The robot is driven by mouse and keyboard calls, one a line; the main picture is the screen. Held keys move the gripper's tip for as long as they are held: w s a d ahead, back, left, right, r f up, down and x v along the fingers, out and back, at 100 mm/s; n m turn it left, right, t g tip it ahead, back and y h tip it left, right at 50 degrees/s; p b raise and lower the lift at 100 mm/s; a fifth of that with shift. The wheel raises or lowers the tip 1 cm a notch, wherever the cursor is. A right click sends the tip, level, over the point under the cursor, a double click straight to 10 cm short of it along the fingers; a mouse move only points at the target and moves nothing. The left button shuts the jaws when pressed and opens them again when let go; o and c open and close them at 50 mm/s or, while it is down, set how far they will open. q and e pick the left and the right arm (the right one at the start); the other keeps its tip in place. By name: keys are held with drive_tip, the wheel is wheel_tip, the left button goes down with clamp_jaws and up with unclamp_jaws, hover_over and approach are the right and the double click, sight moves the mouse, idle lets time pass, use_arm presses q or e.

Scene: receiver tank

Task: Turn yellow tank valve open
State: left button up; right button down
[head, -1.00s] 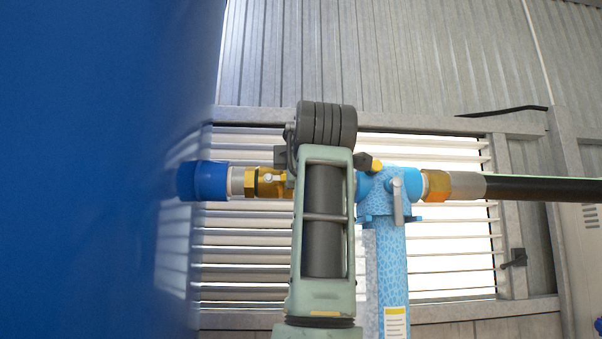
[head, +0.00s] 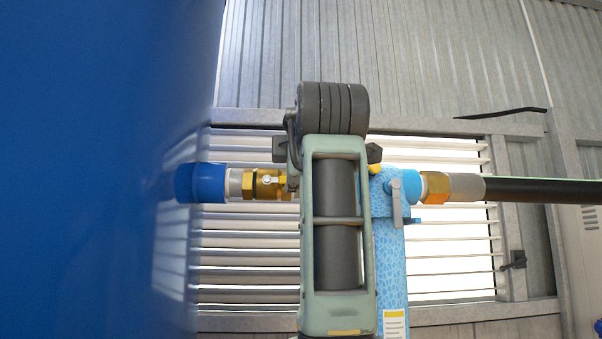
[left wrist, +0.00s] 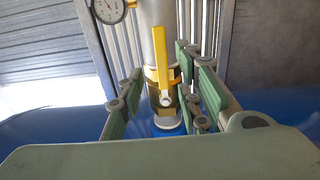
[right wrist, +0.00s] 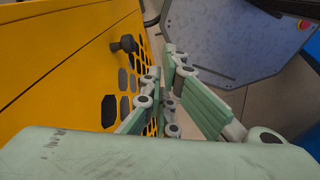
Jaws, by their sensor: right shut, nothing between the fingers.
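The yellow valve handle (left wrist: 160,52) is a long bar in the left wrist view. It runs nearly along the pipe from a nut on the brass valve body (left wrist: 168,92). My left gripper (left wrist: 160,75) is open, with green-padded fingers on either side of the valve; contact cannot be told. In the head view the brass valve body (head: 264,184) shows left of my arm, which hides most of the handle. A small yellow piece (head: 375,169) shows to its right. My right gripper (right wrist: 168,88) is shut and empty, away from the valve.
The blue tank (head: 90,170) fills the left of the head view. A light-blue pipe (head: 391,260) and a dark hose (head: 545,190) stand right of the valve. A gauge (left wrist: 107,8) sits by the pipe. A yellow perforated panel (right wrist: 75,65) is close to my right gripper.

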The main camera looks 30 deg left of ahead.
use_arm(q)
drive_tip(key=v, duration=0.7)
drive_tip(key=shift+s+d, duration=0.2)
drive_tip(key=shift+s, duration=0.05)
use_arm(e)
drive_tip(key=shift+s, duration=0.1)
use_arm(q)
drive_tip(key=shift+r, duration=0.1)
use_arm(e)
drive_tip(key=shift+s, duration=0.25)
